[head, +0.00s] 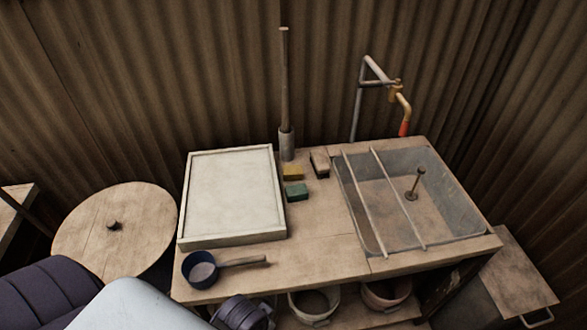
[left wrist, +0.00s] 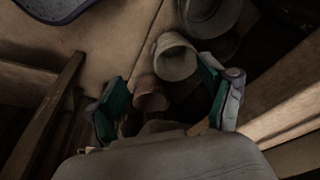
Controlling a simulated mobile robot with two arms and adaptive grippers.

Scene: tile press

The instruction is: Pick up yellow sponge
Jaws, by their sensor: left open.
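The yellow sponge (head: 293,173) lies on the wooden table in the head view, near the back. It sits just right of the white framed tray and behind a green sponge (head: 297,192). My left gripper (left wrist: 165,95) shows in the left wrist view with its two green-padded fingers wide apart and nothing between them touching. Pots on a low level show beyond the fingers. The yellow sponge is not in the left wrist view. In the head view a dark part of my arm (head: 240,312) shows at the table's front edge. My right gripper is not in view.
A brown block (head: 320,163) lies right of the sponges. A tall stick in a holder (head: 286,143) stands behind them. The tray (head: 232,242) is at left, a pan (head: 201,271) in front, a sink basin (head: 455,195) at right. The front-middle tabletop is clear.

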